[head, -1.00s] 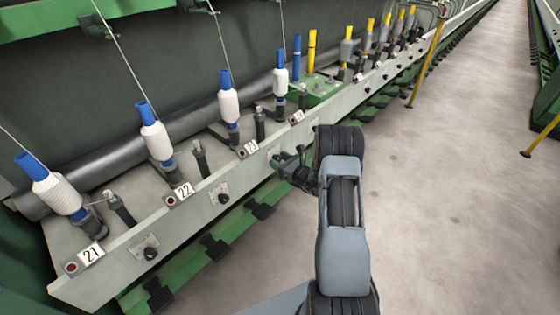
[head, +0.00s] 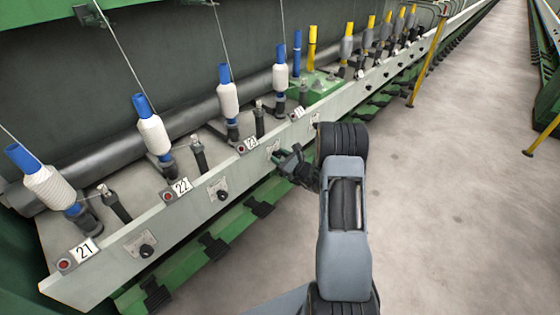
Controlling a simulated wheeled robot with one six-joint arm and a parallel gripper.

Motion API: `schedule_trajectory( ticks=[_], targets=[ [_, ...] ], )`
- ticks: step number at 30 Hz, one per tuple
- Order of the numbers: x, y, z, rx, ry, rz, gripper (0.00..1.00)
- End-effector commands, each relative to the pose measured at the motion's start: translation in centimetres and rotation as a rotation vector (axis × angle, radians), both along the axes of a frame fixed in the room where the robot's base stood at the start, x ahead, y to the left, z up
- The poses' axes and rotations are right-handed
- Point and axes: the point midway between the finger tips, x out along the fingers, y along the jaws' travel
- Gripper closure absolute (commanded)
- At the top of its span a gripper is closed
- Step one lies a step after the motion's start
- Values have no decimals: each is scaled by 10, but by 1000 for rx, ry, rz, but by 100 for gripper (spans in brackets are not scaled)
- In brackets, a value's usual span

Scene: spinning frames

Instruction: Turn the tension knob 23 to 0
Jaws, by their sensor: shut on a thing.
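The label 23 (head: 251,143) sits on the top edge of the pale rail, below a white bobbin on a blue tube. To its right, on the rail's front face, is a pale dial plate (head: 272,146), partly covered by my gripper. My gripper (head: 282,157) reaches left to this plate and is shut on the tension knob 23. The knob itself is hidden behind the fingers, and its pointer and scale cannot be read.
Black knob 22 (head: 222,195) and black knob 21 (head: 147,250) sit on the same rail (head: 195,215), towards the near left. Black pedals (head: 213,246) stick out below it. The grey floor (head: 450,200) at the right is clear up to a yellow post (head: 426,65).

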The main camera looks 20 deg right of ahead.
Motion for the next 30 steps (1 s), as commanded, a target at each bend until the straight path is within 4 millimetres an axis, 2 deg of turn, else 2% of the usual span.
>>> schedule_trajectory(
  ticks=[1,15,30],
  targets=[
    [0,-1,-4,-39,-20,0,88],
    [0,-1,-4,-394,-182,-2,88],
    [0,-1,-1,-567,-258,-1,88]
  ],
)
